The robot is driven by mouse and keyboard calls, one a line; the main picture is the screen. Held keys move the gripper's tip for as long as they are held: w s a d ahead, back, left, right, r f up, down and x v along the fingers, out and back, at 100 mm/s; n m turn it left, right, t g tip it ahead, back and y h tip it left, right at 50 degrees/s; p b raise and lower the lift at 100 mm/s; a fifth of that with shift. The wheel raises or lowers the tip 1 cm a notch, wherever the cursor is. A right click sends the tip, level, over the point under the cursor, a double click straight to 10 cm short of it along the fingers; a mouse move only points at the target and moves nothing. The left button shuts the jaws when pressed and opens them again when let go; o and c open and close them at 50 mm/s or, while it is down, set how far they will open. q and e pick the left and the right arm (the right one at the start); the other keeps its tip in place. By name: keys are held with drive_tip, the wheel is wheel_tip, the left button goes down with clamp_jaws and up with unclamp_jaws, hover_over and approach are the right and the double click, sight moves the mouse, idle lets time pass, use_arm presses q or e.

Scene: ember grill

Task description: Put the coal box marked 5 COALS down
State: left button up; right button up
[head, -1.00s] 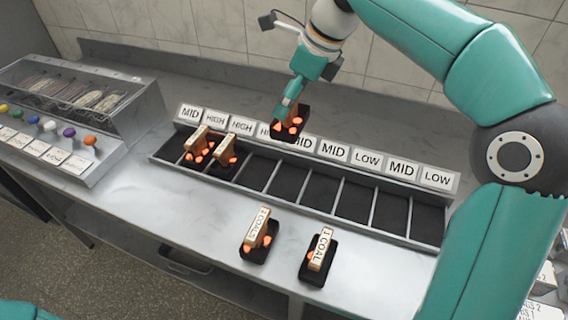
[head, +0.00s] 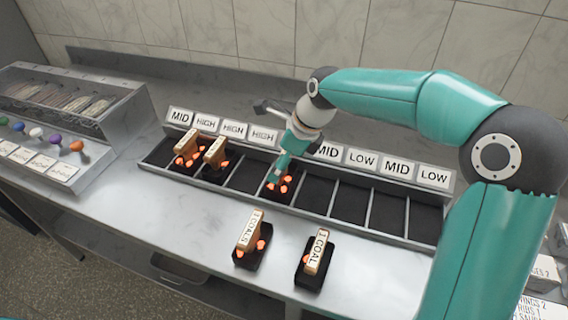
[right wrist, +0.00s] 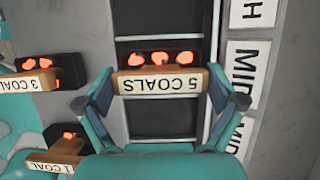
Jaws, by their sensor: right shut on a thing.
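The coal box marked 5 COALS (right wrist: 160,84) is between the fingers of my right gripper (right wrist: 160,104), which is shut on its tan label handle. Several glowing coals show in its black body. In the head view this box (head: 281,188) is at a middle compartment of the long grey tray (head: 385,236), below my right gripper (head: 281,172). It looks low in or just over that compartment; I cannot tell whether it touches the floor. The MID label behind it is hidden by my arm. My left gripper is not in view.
Two coal boxes (head: 187,148) (head: 215,153) stand in the tray's left compartments. A 3 COALS box (right wrist: 40,80) and a 1 COAL box (head: 314,262) stand on the counter in front. The tray's right compartments are empty. A grill (head: 75,120) stands at left.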

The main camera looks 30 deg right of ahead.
drive_tip(key=shift+f, duration=0.35)
drive_tip(key=shift+f, duration=0.1)
drive_tip(key=o, duration=1.2)
drive_tip(key=v, duration=1.2)
drive_tip(key=shift+p, duration=0.4)
